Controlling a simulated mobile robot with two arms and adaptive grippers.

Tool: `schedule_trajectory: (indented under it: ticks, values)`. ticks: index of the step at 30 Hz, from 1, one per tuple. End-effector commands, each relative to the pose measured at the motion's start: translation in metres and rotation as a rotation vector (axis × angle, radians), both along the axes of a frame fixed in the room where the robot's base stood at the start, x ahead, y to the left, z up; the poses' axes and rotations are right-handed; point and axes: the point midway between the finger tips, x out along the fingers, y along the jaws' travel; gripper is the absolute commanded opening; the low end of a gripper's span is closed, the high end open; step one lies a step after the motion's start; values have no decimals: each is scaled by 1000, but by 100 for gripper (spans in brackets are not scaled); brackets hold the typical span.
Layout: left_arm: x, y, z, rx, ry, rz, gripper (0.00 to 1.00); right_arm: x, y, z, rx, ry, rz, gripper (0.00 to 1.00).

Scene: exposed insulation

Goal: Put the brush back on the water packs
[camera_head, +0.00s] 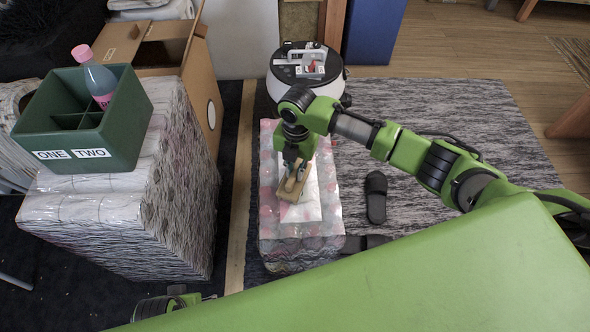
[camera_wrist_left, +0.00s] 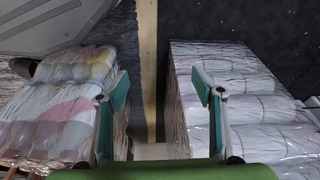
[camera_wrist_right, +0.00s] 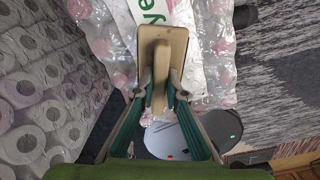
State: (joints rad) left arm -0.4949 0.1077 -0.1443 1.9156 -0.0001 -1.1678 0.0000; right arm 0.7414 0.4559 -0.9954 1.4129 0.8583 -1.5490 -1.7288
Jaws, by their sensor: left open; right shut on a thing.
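The tan brush (camera_head: 291,188), a flat board with a raised handle, is at the right gripper (camera_head: 292,168) in the head view. In the right wrist view the right gripper (camera_wrist_right: 160,88) is shut on the handle of the brush (camera_wrist_right: 176,44). The brush is over the plastic-wrapped water packs (camera_head: 285,245) with pink caps and a white sheet (camera_head: 315,205) on top. Whether the brush touches the sheet I cannot tell. My left gripper (camera_wrist_left: 160,90) is open and empty, between the water packs (camera_wrist_left: 60,115) and the wrapped rolls.
Wrapped paper rolls (camera_head: 170,225) are stacked at left, with a green divided crate (camera_head: 120,145) holding a bottle (camera_head: 98,80). A cardboard box (camera_head: 205,90) and a white round appliance (camera_head: 340,85) stand behind. A dark slipper (camera_head: 376,197) lies on the grey rug (camera_head: 460,105).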

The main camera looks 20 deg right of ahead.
Motion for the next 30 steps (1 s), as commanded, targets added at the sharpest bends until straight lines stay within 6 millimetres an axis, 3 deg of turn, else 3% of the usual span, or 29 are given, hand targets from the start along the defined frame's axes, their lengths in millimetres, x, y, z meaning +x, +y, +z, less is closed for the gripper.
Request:
schedule_trajectory:
  ticks: [1,2,3,13,17,30]
  values:
    - [0,0,0,0,0,0,61,0,0,-1,0,0,0,0]
    - [0,0,0,0,0,0,61,0,0,-1,0,0,0,20]
    - [0,0,0,0,0,0,61,0,0,-1,0,0,0,29]
    - [0,0,0,0,-1,-1,61,0,0,0,0,0,0,29]
    - [1,-1,2,-1,-5,-1,61,1,0,9,1,-2,-1,29]
    - [-24,3,-63,4,39,-6,61,2,-2,91,0,-3,1,29]
